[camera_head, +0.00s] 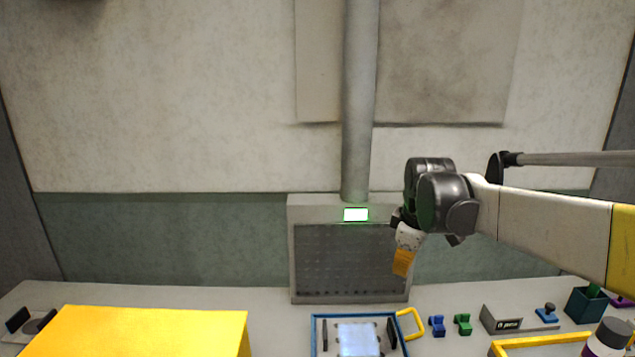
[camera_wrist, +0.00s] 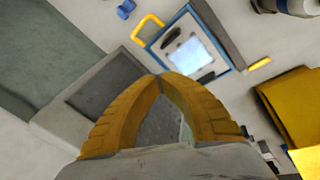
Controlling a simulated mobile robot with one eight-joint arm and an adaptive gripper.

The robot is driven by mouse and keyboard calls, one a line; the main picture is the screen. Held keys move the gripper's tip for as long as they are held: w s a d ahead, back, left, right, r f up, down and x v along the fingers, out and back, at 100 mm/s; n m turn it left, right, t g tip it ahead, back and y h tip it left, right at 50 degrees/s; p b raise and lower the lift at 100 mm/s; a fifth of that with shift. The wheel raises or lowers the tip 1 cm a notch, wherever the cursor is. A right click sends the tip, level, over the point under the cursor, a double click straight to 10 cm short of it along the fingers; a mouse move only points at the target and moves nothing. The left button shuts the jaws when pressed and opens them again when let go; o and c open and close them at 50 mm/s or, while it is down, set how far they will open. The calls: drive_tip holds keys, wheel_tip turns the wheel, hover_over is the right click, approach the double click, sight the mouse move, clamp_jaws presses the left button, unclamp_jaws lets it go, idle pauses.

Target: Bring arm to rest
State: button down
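My arm reaches in from the right side of the head view, with its gripper (camera_head: 402,264) hanging down in front of the grey panelled cabinet (camera_head: 350,297). In the wrist view, the two yellow fingers of the gripper (camera_wrist: 160,78) meet at their tips. Nothing shows between them except the grey background. The gripper is above the bench, apart from the objects on it.
A blue-framed fixture (camera_head: 314,336) with a bright plate and a yellow handle (camera_head: 411,324) stands on the bench (camera_head: 275,310). Small blue and green pieces (camera_head: 463,323), a dark green bin (camera_head: 583,306) and a yellow block (camera_head: 150,330) stand nearby.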

drive_tip(key=s+f+m+t, duration=0.2)
drive_tip(key=s+m, duration=0.3)
drive_tip(key=s, duration=0.7)
drive_tip(key=s+a+f+m+t+b, duration=0.1)
drive_tip(key=s+f+m, duration=0.2)
drive_tip(key=s, duration=1)
drive_tip(key=m, duration=0.3)
drive_tip(key=shift+s+a+t, duration=0.15)
drive_tip(key=shift+t, duration=0.25)
